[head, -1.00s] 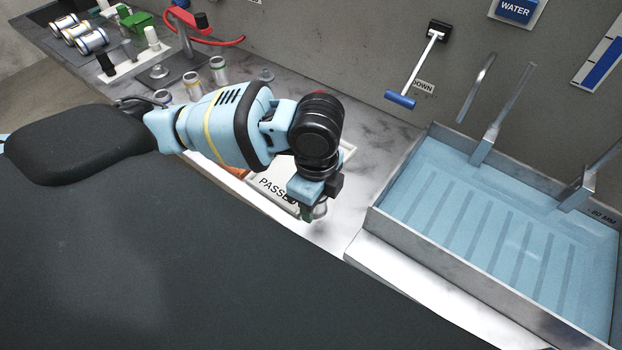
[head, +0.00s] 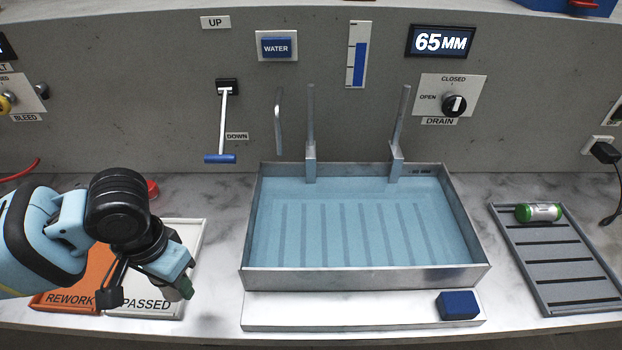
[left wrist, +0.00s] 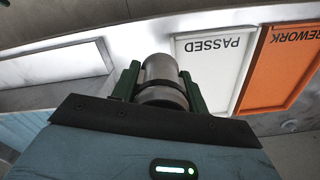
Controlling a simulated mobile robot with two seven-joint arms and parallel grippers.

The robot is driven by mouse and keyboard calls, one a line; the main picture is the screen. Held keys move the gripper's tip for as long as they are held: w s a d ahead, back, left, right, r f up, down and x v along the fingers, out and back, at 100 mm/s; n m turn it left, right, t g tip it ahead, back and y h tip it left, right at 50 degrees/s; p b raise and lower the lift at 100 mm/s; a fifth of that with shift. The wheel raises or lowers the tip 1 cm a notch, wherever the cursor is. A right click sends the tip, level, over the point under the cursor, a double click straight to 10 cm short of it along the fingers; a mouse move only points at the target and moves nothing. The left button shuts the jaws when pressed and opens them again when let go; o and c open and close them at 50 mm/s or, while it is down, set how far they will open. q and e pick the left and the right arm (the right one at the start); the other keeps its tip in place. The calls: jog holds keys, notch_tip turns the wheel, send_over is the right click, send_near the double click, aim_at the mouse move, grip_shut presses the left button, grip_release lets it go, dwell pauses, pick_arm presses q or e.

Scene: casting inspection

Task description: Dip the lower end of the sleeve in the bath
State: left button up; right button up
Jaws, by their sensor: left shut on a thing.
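The bath (head: 370,279) is a wide metal tank filled with pale blue water, with a slatted floor and two upright metal arms at its back. My left gripper (head: 183,284) is left of the bath, over the PASSED tray. In the left wrist view the gripper (left wrist: 158,88) is shut on the sleeve (left wrist: 161,70), a grey metal cylinder between the green fingers. The sleeve is hidden in the head view, and its lower end cannot be made out. My right gripper is out of view.
The white PASSED tray (head: 150,308) and orange REWORK tray (head: 65,300) lie left of the bath. A blue block (head: 457,306) sits on the front ledge. A grey rack (head: 560,265) with a green-capped cylinder (head: 538,212) is at right. A blue-handled lever (head: 220,158) hangs behind.

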pick_arm(q)
jog(key=n, duration=0.1)
jog(key=r+n, duration=0.1)
jog(key=n, duration=0.3)
jog(key=shift+w+a+r, duration=0.1)
jog(key=shift+a+r, duration=0.15)
jog(key=shift+a, duration=0.15)
